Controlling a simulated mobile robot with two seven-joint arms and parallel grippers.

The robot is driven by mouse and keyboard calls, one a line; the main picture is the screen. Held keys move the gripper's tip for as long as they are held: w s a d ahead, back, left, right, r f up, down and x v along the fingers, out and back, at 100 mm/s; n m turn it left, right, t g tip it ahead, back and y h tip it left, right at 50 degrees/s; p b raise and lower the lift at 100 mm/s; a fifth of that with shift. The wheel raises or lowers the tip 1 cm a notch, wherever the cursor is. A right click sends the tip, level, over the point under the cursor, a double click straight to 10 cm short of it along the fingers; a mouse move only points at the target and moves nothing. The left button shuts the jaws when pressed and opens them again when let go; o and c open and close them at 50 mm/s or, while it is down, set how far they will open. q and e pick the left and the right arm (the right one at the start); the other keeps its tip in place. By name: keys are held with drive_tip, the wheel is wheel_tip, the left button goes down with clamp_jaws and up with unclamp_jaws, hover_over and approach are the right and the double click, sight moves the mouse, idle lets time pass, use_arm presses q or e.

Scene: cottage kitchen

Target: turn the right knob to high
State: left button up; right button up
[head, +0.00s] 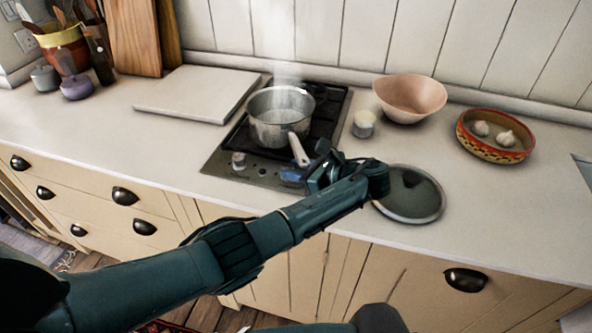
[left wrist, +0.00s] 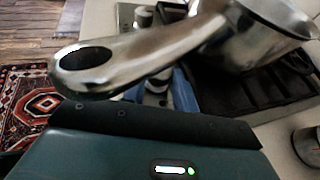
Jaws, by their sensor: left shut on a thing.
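The hob (head: 222,165) has a knob panel along its front edge. The left knob (head: 238,160) is clear of my arm. My left gripper (head: 293,176) is at the right end of the panel, with its blue fingers low over it. In the left wrist view, the right knob (left wrist: 158,80) sits between the blue fingers (left wrist: 180,92), partly hidden by the pan handle. The gripper is shut on this knob. The knob's marks and exact setting cannot be read. My right gripper is not in view.
A steaming saucepan (head: 268,130) stands on the hob, its handle (head: 299,150) reaching forward close above my left gripper. A round lid (head: 425,200) lies beside my wrist. A small jar (head: 363,125), pink bowl (head: 410,100) and garlic dish (head: 470,146) stand to the right.

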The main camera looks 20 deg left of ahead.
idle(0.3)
use_arm(q)
drive_tip(key=o, duration=1)
drive_tip(key=shift+c, duration=0.2)
